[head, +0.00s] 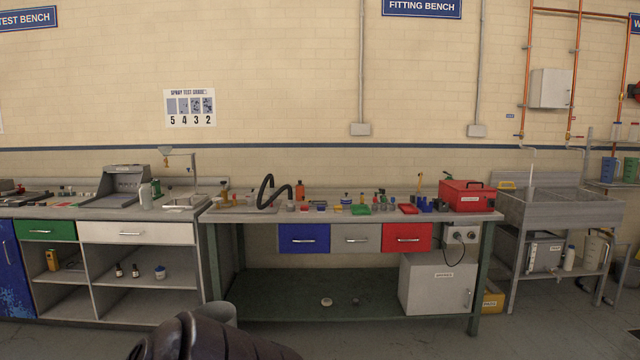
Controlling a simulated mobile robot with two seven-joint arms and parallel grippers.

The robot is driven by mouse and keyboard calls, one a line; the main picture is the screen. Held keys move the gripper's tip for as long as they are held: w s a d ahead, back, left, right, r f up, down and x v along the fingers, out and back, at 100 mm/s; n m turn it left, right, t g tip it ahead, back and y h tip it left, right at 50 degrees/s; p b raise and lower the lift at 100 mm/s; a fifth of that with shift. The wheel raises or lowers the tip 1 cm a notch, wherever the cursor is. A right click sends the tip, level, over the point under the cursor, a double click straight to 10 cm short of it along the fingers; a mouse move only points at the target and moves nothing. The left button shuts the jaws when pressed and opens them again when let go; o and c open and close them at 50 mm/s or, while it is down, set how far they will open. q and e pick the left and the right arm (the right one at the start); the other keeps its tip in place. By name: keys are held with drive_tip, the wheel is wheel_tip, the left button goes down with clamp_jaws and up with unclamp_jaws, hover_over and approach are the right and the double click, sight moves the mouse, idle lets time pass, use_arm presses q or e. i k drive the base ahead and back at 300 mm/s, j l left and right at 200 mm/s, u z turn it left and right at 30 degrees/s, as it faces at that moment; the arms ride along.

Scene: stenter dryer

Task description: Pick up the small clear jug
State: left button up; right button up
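A pale, see-through jug (597,251) with a handle stands at the far right, on the low shelf under the sink unit. It is small in the view, and I cannot tell for sure that it is the small clear jug. Neither of my grippers is in view. A dark rounded part, likely of my own arm, shows at the bottom edge, far from the jugs.
The fitting bench (350,217) stands ahead, crowded with small items and a red toolbox (466,196). A grey cabinet (437,285) stands under its right end. The sink unit (560,208) is to the right. Grey floor (420,345) in front looks clear.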

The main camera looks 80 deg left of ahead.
sight(145, 191)
drive_tip(key=u, duration=4.1)
